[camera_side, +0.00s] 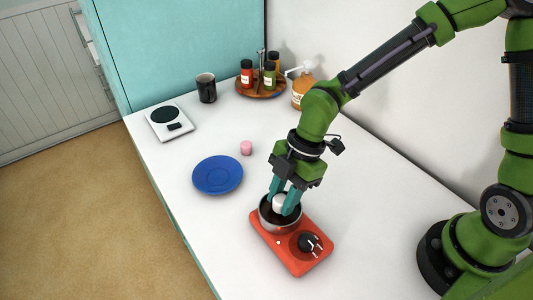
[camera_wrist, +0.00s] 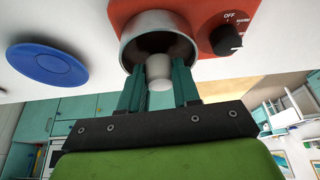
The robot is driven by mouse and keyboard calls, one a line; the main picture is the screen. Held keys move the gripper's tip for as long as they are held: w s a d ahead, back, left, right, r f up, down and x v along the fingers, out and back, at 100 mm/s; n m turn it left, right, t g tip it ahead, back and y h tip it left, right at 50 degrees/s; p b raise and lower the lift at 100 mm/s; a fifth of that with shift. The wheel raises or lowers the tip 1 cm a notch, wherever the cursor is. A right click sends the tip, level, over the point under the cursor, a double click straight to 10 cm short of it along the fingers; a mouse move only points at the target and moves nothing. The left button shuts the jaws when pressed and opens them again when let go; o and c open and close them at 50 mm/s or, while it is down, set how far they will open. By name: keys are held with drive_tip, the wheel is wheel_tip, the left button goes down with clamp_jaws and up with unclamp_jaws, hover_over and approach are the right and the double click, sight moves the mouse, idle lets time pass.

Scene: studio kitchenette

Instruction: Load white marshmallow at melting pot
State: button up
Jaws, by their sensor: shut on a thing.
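The white marshmallow (camera_side: 280,201) is between the teal fingers of my gripper (camera_side: 284,203), right at the mouth of the melting pot. It also shows in the wrist view (camera_wrist: 159,70), with the gripper (camera_wrist: 159,86) shut on it. The melting pot (camera_side: 281,226) is a silver bowl with a dark inside, set on a red base with a black knob. In the wrist view the pot's wall (camera_wrist: 127,42) surrounds the view behind the marshmallow. I cannot tell whether the marshmallow touches the pot's inside.
A pink marshmallow (camera_side: 246,148) lies beside a blue plate (camera_side: 218,175). A white scale (camera_side: 171,122), a black mug (camera_side: 206,88) and a wooden tray (camera_side: 243,90) with bottles stand at the back. A pump bottle (camera_side: 301,92) is near the wall. The counter's middle is mostly clear.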

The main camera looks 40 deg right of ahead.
sight(283, 197)
drive_tip(key=shift+f, duration=0.5)
idle(0.5)
idle(0.5)
drive_tip(key=shift+r, duration=3.5)
